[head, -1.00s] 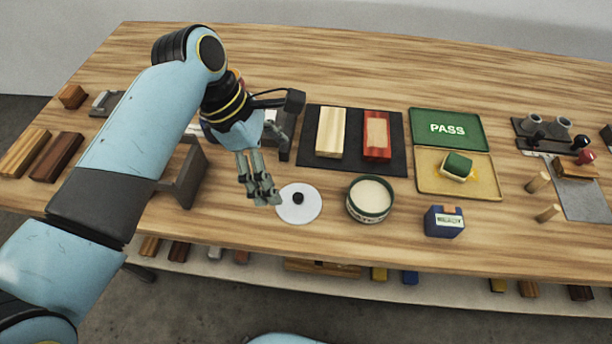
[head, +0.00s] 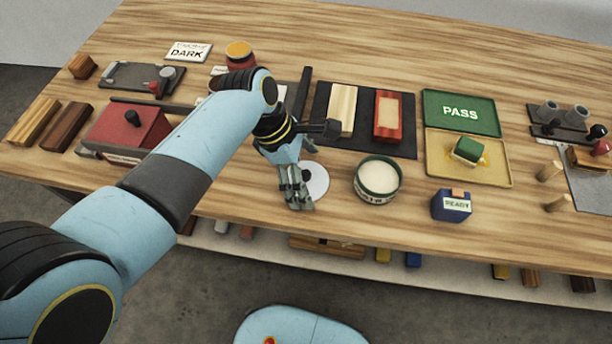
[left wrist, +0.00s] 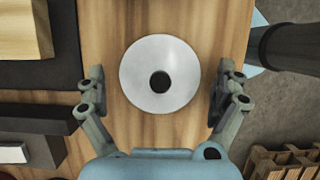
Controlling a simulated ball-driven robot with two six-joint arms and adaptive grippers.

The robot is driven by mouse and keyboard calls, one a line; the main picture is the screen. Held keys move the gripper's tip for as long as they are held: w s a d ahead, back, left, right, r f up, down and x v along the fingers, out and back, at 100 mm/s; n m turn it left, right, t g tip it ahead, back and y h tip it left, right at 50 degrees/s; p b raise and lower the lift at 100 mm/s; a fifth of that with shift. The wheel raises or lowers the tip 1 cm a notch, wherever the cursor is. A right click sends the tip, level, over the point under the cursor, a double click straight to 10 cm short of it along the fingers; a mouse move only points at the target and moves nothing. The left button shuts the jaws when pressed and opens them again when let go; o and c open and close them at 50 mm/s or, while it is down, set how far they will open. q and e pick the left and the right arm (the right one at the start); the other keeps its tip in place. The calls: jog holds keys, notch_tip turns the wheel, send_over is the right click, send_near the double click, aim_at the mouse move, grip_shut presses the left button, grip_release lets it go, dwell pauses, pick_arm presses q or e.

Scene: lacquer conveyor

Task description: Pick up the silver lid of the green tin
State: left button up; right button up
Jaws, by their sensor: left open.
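The silver lid (head: 318,181) is a flat round disc with a black knob, lying on the wooden table left of the green tin. In the left wrist view the whole lid (left wrist: 160,86) shows, with its dark knob in the middle. The green tin (head: 377,181) stands open with pale contents. My left gripper (head: 299,203) is open above the lid and hides part of it in the head view. In the left wrist view the fingers of my left gripper (left wrist: 162,95) are spread on either side of the lid, holding nothing. My right gripper is not in view.
A dark mat (head: 402,146) with a pale block (head: 342,108) and a red block (head: 389,116) lies behind the tin. A blue READY box (head: 451,206) stands right of it. The table's front edge (head: 345,225) is close to the lid.

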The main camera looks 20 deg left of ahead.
pick_arm(q)
jog(key=shift+s, duration=0.1)
jog(key=c, duration=1.4)
jog(key=shift+r, duration=0.1)
jog(key=shift+c, duration=0.2)
